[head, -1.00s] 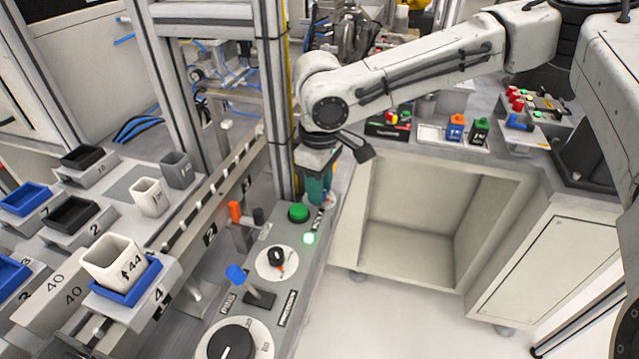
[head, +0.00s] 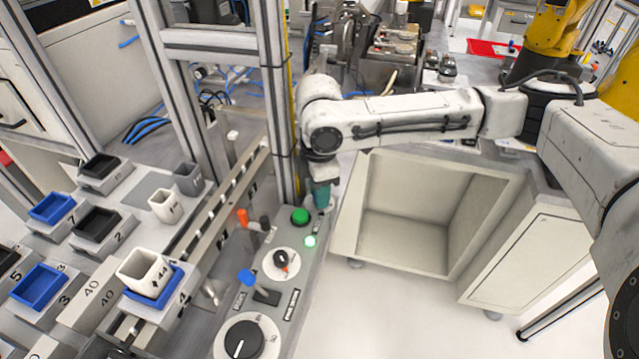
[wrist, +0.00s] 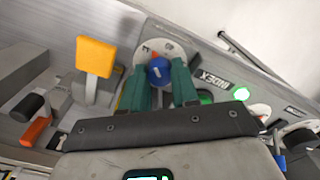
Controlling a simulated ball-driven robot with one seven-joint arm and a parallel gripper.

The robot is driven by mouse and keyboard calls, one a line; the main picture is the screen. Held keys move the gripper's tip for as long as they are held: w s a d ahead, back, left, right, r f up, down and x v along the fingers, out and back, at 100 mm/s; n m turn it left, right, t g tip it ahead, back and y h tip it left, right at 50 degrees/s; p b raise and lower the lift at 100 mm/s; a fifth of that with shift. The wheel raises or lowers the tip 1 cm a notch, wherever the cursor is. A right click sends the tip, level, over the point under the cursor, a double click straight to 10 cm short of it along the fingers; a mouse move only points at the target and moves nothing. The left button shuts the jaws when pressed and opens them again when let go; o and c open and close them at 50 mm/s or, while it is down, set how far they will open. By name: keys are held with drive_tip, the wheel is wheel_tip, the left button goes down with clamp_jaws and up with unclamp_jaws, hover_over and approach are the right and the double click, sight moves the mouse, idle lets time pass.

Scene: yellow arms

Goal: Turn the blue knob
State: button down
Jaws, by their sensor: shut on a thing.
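The blue knob (wrist: 158,71) sits on a round white dial plate (wrist: 178,49) on the grey control panel. In the wrist view, my gripper (wrist: 160,80) has one green finger on each side of the knob, and the fingers are shut on it. A white mark shows on the knob's top. In the head view, my gripper (head: 321,196) reaches down to the far end of the panel (head: 294,262), just beyond the green button (head: 300,216). My wrist and fingers hide the knob there.
A yellow-orange lever (wrist: 96,58) stands close left of the fingers in the wrist view. Orange (head: 243,217) and blue (head: 246,277) levers and black dials (head: 244,340) line the panel. A metal post (head: 276,90) rises close left of my arm. An open cabinet (head: 418,215) stands right.

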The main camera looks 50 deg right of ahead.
drive_tip(key=shift+n+p, duration=0.4)
drive_tip(key=shift+n, duration=1.1)
drive_tip(key=c, duration=1.1)
unclamp_jaws()
drive_tip(key=shift+r, duration=0.1)
wheel_tip(320, 180, up, 11)
drive_tip(key=shift+f, duration=0.15)
